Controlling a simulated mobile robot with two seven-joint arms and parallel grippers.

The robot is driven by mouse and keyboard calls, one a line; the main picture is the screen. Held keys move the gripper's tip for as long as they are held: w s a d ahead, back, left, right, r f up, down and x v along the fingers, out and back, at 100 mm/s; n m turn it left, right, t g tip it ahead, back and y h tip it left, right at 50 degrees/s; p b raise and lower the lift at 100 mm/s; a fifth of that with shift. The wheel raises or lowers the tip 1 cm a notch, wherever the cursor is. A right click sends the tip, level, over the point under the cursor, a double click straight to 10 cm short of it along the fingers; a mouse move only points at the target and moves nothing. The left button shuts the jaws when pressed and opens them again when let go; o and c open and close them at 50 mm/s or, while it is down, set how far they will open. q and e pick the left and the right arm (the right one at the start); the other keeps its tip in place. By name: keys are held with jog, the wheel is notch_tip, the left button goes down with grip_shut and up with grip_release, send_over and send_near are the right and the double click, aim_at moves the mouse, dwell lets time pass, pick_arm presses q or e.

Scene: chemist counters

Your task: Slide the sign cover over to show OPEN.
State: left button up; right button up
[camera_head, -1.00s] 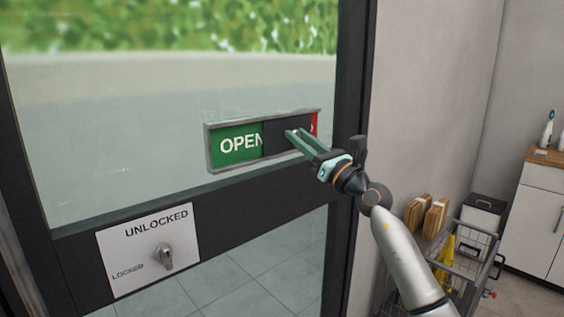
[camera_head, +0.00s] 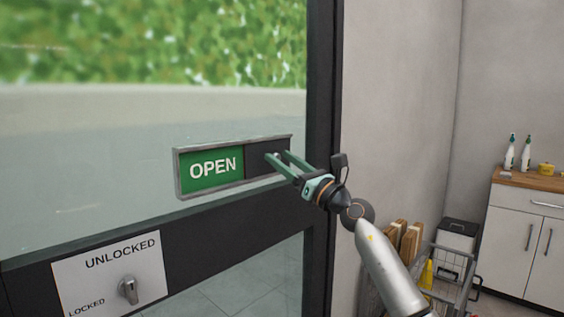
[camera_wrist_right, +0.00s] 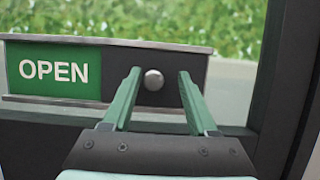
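The sign (camera_head: 180,172) is a metal-framed strip on the glass door. Its left part is a green panel (camera_head: 216,168) reading OPEN, fully uncovered. The dark sign cover (camera_head: 260,157) sits over the right part, and no red shows. In the right wrist view the cover (camera_wrist_right: 170,65) carries a round silver knob (camera_wrist_right: 153,80). My right gripper (camera_head: 276,157) is at the cover. In the wrist view its green fingers (camera_wrist_right: 157,75) stand apart on either side of the knob, with gaps visible. My left gripper is out of view.
Below the sign is a lock plate (camera_head: 90,280) with a knob, marked UNLOCKED and LOCKED. The dark door frame (camera_head: 322,120) stands right of the sign. A wire cart (camera_head: 455,262) and a white cabinet (camera_head: 525,240) with bottles are at the right.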

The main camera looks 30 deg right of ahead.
jog(key=shift+a, duration=0.1)
jog(key=shift+s+f, duration=0.15)
jog(key=v, duration=1.2)
jog(key=shift+b, duration=0.4)
